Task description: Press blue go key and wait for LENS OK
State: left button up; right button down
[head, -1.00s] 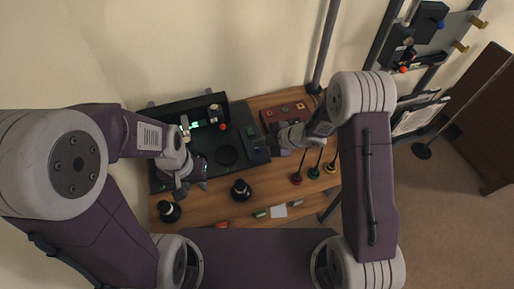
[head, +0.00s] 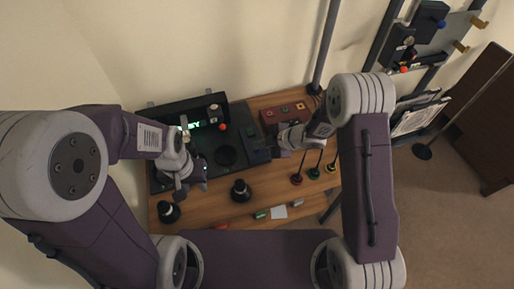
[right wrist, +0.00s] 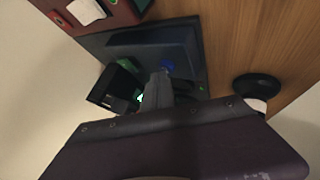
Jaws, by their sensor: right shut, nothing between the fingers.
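The blue go key (right wrist: 168,66) shows in the right wrist view on a dark panel (right wrist: 190,35). My right gripper (right wrist: 160,76) is shut and empty, its tips at or just beside the key; contact cannot be told. In the head view my right gripper (head: 277,151) is at the right edge of the dark station (head: 246,120). The station's display (head: 198,124) is lit green, and the letters "SY" are readable; its left part is hidden by my left arm. My left gripper (head: 200,182) hangs over the station's left front; its fingers are unclear.
A red box (head: 284,112) stands behind my right gripper. Black round parts (head: 240,190) and (head: 169,212) stand along the table's front. Several thin upright tools (head: 314,172) stand to the right. Small blocks and a white card (head: 279,212) lie at the front edge.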

dwell(0.3)
jog(key=shift+r+p, duration=0.75)
jog(key=shift+p, duration=0.15)
notch_tip(320, 180, up, 5)
jog(key=p, duration=0.5)
jog(key=shift+r, duration=0.15)
dwell(0.3)
